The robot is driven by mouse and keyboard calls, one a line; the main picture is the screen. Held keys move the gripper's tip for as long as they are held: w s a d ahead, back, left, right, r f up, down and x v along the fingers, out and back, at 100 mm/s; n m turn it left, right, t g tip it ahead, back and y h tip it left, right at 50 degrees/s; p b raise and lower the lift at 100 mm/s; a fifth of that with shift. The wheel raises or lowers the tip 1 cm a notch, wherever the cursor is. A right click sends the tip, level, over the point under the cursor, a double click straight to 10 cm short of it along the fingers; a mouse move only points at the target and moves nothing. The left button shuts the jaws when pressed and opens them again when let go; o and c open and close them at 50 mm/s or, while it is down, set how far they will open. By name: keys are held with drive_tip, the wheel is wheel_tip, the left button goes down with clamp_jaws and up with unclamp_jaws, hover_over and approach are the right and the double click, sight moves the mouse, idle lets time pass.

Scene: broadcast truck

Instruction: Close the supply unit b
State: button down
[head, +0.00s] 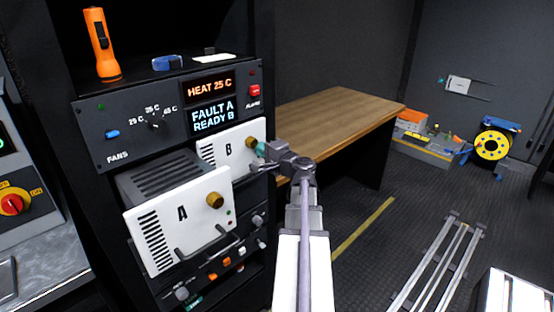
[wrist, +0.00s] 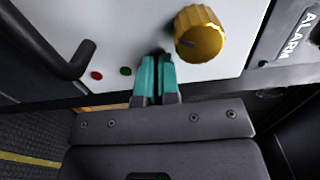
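Supply unit B (head: 222,151) has a white front panel with vents, a letter B and a brass knob (head: 251,142). It sits in the right bay of the rack, and its front looks close to the rack face; I cannot tell whether it is fully flush. In the wrist view its white panel (wrist: 125,28) shows the brass knob (wrist: 200,34), a black handle (wrist: 50,42) and red and green lights. My gripper (wrist: 157,72), with teal fingertips brought together, is at the panel beside the knob with nothing visible between them. Contact is unclear.
Supply unit A (head: 180,222) juts far out of the rack to the left of B. The display (head: 212,117) above reads FAULT A, READY B. A wooden table (head: 335,120) stands right of the rack. A flashlight (head: 102,45) stands on top.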

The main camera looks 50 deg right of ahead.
drive_tip(key=s+a, duration=0.2)
drive_tip(key=s, duration=1.2)
